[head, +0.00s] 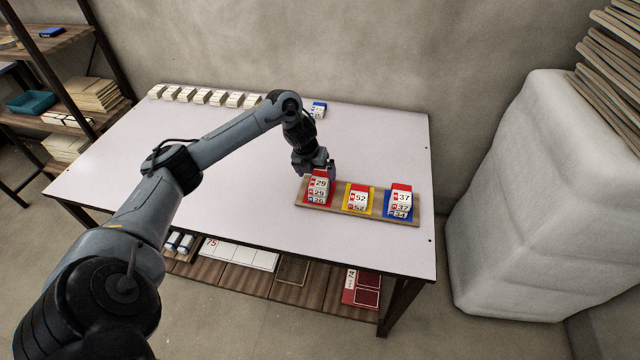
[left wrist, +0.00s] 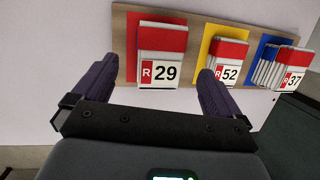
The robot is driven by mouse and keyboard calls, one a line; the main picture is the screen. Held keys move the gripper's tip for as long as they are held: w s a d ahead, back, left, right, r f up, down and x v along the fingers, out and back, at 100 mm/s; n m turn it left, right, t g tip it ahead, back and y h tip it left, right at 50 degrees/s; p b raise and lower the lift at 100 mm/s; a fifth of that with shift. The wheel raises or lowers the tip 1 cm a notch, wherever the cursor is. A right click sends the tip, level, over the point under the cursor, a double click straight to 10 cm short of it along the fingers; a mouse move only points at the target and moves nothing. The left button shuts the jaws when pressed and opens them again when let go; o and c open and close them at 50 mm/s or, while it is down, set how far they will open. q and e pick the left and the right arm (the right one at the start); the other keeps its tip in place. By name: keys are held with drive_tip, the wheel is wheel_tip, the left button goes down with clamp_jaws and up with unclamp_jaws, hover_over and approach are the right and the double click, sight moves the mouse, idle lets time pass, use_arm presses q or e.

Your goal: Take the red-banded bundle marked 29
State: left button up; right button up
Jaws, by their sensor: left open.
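The red-banded bundle marked 29 (head: 319,184) stands on the left, red part of a wooden board (head: 338,209), with more labels showing below it. In the left wrist view the bundle marked 29 (left wrist: 162,58) has a red top and a white label reading R 29. My left gripper (head: 318,170) is open just behind and above it. In the left wrist view the two fingers (left wrist: 155,88) are apart, one toward each side of the bundle, and nothing is held. My right gripper is not in view.
On the same board are bundles marked 52 (head: 358,198) on yellow and 37 (head: 401,198) on blue. A blue-banded bundle (head: 319,109) stands at the table's back. Several white blocks (head: 205,97) line the back left edge. The white table (head: 240,190) is otherwise clear.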

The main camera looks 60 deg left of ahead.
sight(319, 179)
use_arm(q)
drive_tip(key=b+x, duration=0.1)
drive_tip(key=x, duration=0.2)
drive_tip(key=shift+d+f, duration=0.1)
drive_tip(key=shift+f, duration=0.15)
drive_tip(key=shift+w+f, duration=0.15)
drive_tip(key=shift+f, duration=0.1)
drive_tip(key=shift+f, duration=0.25)
idle(0.4)
drive_tip(key=c, duration=1.1)
drive_tip(key=shift+r, duration=0.15)
